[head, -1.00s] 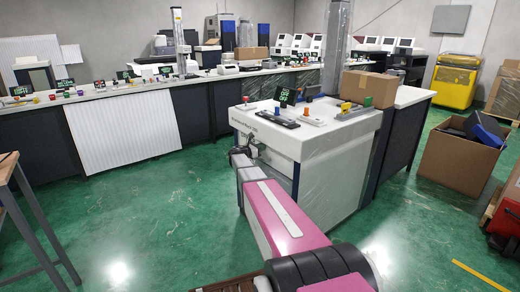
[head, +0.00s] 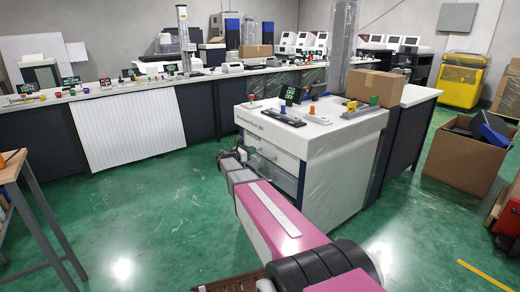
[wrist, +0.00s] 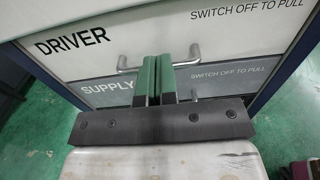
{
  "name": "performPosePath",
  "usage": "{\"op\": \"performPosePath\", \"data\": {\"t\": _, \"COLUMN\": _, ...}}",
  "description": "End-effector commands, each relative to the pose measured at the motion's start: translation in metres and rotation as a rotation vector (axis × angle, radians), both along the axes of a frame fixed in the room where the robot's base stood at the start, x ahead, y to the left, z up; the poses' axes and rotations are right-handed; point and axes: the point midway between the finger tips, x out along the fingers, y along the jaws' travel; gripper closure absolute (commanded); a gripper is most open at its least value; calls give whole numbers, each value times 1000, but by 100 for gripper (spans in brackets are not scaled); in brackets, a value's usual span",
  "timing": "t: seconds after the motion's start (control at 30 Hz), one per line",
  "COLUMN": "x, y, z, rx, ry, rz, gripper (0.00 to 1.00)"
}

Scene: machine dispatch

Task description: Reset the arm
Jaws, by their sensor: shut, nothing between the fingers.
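My gripper (wrist: 159,60) shows in the wrist view with its two green fingers together and nothing between them. It points at the front of the white machine (head: 277,143), in front of two drawers. The upper drawer (wrist: 90,40) is marked DRIVER and the lower drawer (wrist: 87,86) SUPPLY. The fingers overlap the handles in the picture; I cannot tell how far they are from them. In the head view my pink arm reaches forward to the machine's left front corner, and the fingers are not clear there.
An open carton (head: 455,160) stands on the right and a wooden-topped table (head: 14,165) at the left edge. A long counter (head: 60,140) runs behind. Green floor lies clear at left.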

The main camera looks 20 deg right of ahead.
Motion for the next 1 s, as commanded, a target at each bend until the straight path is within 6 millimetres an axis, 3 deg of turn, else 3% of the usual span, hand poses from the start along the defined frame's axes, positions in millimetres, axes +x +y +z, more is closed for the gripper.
{"op": "performPosePath", "data": {"t": 0.2, "x": -9, "y": 26, "z": 0, "rx": 0, "ry": 0, "rz": 1, "gripper": 100}}
{"op": "performPosePath", "data": {"t": 0.37, "x": -18, "y": 30, "z": -4, "rx": 32, "ry": -16, "rz": -6, "gripper": 100}}
{"op": "performPosePath", "data": {"t": 0.47, "x": -39, "y": 28, "z": -14, "rx": 119, "ry": -65, "rz": -28, "gripper": 100}}
{"op": "performPosePath", "data": {"t": 0.77, "x": -150, "y": 32, "z": -73, "rx": 629, "ry": -377, "rz": -251, "gripper": 100}}
{"op": "performPosePath", "data": {"t": 1.0, "x": -248, "y": 67, "z": -113, "rx": 1043, "ry": -672, "rz": -608, "gripper": 100}}
